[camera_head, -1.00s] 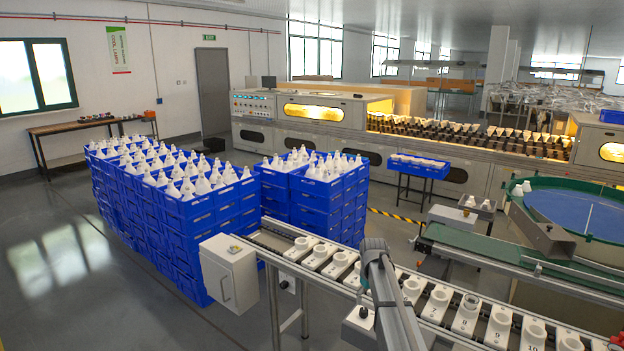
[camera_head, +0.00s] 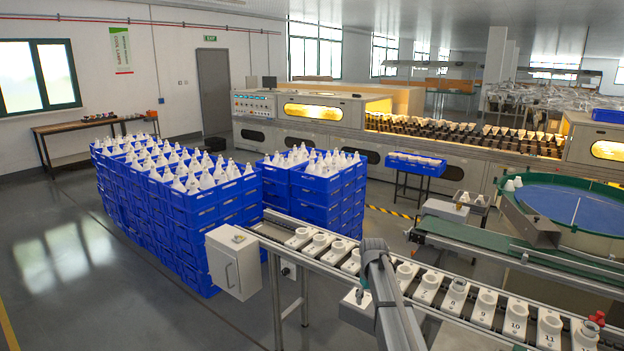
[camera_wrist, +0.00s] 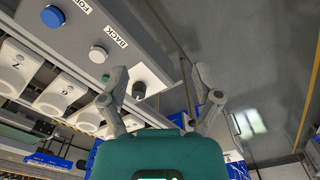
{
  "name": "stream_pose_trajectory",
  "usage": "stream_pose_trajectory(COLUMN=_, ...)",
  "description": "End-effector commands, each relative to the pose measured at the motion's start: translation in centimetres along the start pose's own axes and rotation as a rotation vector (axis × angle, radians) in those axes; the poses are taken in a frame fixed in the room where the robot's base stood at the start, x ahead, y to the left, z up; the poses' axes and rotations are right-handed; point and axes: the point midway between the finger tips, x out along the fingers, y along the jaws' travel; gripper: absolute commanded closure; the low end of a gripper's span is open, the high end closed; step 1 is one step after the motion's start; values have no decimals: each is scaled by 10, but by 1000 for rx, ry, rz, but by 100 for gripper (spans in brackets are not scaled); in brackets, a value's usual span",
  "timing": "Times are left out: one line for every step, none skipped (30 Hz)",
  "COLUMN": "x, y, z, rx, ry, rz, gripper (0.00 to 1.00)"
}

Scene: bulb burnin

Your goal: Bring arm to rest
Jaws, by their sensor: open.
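My gripper (camera_wrist: 158,88) is open and empty in the wrist view, with its two fingers spread apart and its teal body at the bottom. A grey panel with push buttons and a "BACK" label (camera_wrist: 116,36) lies beyond the left finger. A dark knob (camera_wrist: 139,90) on it shows between the fingers; I cannot tell how far off it is. In the head view only a grey link of my arm (camera_head: 386,285) shows, rising in front of the conveyor; my gripper is hidden there.
A conveyor with numbered white sockets (camera_head: 430,282) runs across the front right, with a white control box (camera_head: 233,262) at its left end. Stacked blue crates of bulbs (camera_head: 190,205) stand behind it. A red item (camera_head: 597,318) is at the right edge. Floor at left is clear.

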Motion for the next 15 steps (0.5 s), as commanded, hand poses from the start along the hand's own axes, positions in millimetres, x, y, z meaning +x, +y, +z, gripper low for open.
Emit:
stream_pose_trajectory(x=0, y=-3, z=7, rx=6, ry=0, rz=0, gripper=18)
stream_pose_trajectory(x=0, y=-5, z=10, rx=9, ry=0, rz=0, gripper=18)
stream_pose_trajectory(x=0, y=-6, z=13, rx=13, ry=0, rz=0, gripper=18)
stream_pose_trajectory(x=0, y=-7, z=16, rx=16, ry=0, rz=0, gripper=18)
stream_pose_trajectory(x=0, y=-8, z=18, rx=19, ry=0, rz=0, gripper=18)
stream_pose_trajectory(x=0, y=-10, z=21, rx=23, ry=0, rz=0, gripper=18)
stream_pose_trajectory(x=0, y=-11, z=23, rx=26, ry=0, rz=0, gripper=18)
stream_pose_trajectory(x=0, y=-13, z=28, rx=32, ry=0, rz=0, gripper=18)
stream_pose_trajectory(x=0, y=-15, z=33, rx=38, ry=0, rz=0, gripper=18)
stream_pose_trajectory(x=0, y=-17, z=36, rx=43, ry=0, rz=0, gripper=18)
stream_pose_trajectory(x=1, y=-18, z=40, rx=47, ry=0, rz=0, gripper=18)
stream_pose_trajectory(x=1, y=-20, z=44, rx=53, ry=0, rz=0, gripper=18)
stream_pose_trajectory(x=1, y=-23, z=50, rx=59, ry=0, rz=0, gripper=18)
stream_pose_trajectory(x=1, y=-25, z=55, rx=67, ry=0, rz=0, gripper=18)
stream_pose_trajectory(x=1, y=-28, z=61, rx=75, ry=0, rz=0, gripper=18)
